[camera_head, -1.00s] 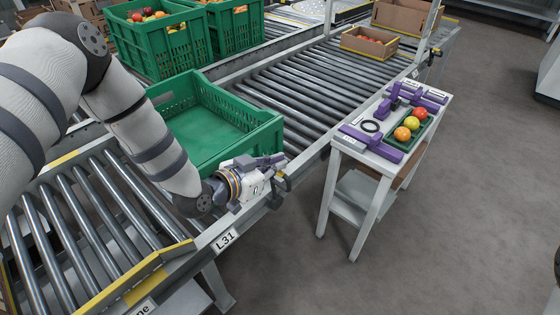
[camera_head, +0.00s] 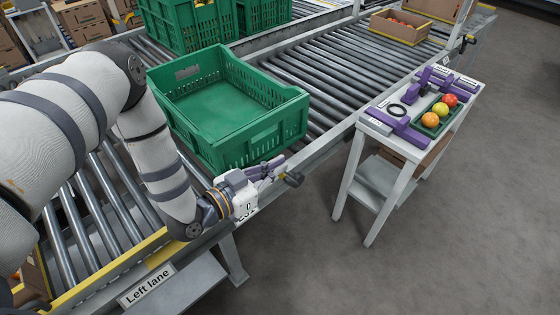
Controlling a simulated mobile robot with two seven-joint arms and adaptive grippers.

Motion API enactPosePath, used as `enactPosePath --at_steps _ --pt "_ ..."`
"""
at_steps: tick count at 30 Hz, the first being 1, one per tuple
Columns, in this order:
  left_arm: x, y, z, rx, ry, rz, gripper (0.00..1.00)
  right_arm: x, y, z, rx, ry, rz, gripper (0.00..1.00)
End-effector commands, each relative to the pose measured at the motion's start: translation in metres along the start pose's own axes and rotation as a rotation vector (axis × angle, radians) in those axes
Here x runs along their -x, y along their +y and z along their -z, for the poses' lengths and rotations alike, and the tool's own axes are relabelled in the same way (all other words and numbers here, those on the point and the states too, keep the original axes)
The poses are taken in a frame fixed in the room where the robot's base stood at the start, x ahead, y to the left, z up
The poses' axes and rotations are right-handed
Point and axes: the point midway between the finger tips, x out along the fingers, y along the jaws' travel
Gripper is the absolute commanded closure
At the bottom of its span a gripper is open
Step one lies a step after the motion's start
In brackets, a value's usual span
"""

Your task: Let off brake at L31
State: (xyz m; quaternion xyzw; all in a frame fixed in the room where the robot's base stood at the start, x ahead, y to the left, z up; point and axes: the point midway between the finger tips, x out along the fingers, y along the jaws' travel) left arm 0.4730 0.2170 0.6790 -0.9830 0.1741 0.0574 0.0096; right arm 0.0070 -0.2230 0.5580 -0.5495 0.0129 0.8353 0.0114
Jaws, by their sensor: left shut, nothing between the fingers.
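The L31 label (camera_head: 246,217) is on the side rail of the roller lane, mostly hidden behind my left gripper. My left gripper (camera_head: 279,163) is shut and empty, with its purple-grey fingers pointing right along the rail. A small brake handle with a dark knob (camera_head: 293,179) and a bit of yellow sticks out from the rail just beyond and below the fingertips. I cannot tell whether the fingers touch it. A green crate (camera_head: 278,135) stands on the rollers just behind the gripper; it looks empty. My right gripper is not in view.
A "Left lane" sign (camera_head: 147,286) is on the near rail. A cardboard box (camera_head: 400,28) sits farther along. Grey floor is open at right.

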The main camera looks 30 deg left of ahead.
Motion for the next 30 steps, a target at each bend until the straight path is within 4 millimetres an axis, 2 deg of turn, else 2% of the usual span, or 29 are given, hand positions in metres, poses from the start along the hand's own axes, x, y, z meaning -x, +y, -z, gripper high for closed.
enactPosePath --at_steps 1,9,25,28,30 --pt "0.004 0.000 -0.007 0.001 -0.015 0.000 1.00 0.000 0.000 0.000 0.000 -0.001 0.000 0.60" --pt "0.011 -0.001 -0.013 0.000 -0.021 0.002 1.00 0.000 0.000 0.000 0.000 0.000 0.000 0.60" --pt "0.013 -0.002 -0.016 0.001 -0.025 0.007 1.00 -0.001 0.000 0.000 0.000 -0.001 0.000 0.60" --pt "0.010 -0.002 -0.010 0.000 -0.020 0.007 1.00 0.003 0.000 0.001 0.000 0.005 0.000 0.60" --pt "0.005 -0.003 0.002 -0.003 -0.012 0.007 1.00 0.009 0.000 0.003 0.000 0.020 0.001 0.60"
